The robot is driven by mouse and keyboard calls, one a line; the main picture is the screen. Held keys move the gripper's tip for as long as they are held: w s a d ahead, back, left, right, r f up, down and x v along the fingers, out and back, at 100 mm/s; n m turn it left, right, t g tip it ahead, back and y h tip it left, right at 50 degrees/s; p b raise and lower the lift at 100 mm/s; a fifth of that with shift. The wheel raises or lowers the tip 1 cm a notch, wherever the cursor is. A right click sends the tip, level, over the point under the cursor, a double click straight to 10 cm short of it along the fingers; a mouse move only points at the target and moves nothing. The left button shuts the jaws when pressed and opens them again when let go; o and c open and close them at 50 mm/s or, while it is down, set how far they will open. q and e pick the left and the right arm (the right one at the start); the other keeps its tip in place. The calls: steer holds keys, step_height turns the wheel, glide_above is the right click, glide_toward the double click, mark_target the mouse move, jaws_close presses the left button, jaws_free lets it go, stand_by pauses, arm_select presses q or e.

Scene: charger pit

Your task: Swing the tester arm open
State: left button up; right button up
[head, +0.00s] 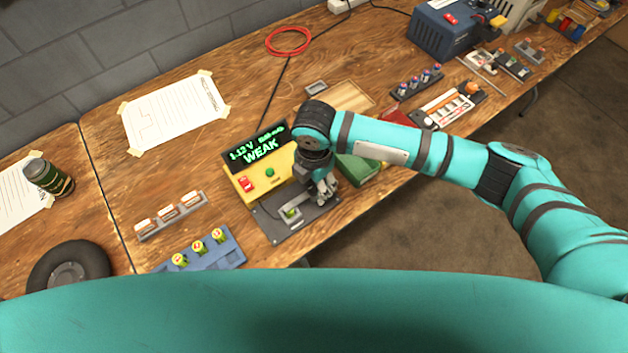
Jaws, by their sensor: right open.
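The tester is a yellow box (247,186) with a red switch and a green button. Its dark display (255,148) shows green text including "WEAK". In front of it is a dark grey base plate (283,229) carrying a small grey piece with a green item (291,212) on it. I cannot tell the tester arm apart clearly; my gripper and wrist cover part of that area. My right gripper (327,193) is open, pointing down over the right side of the base plate. Whether it touches anything is unclear. My left gripper is not in view.
A green tray (358,169) sits close to the right of my gripper. The taped paper (175,112) lies behind. Bare wood is left of the tester.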

jaws_close()
stand_by(0.4)
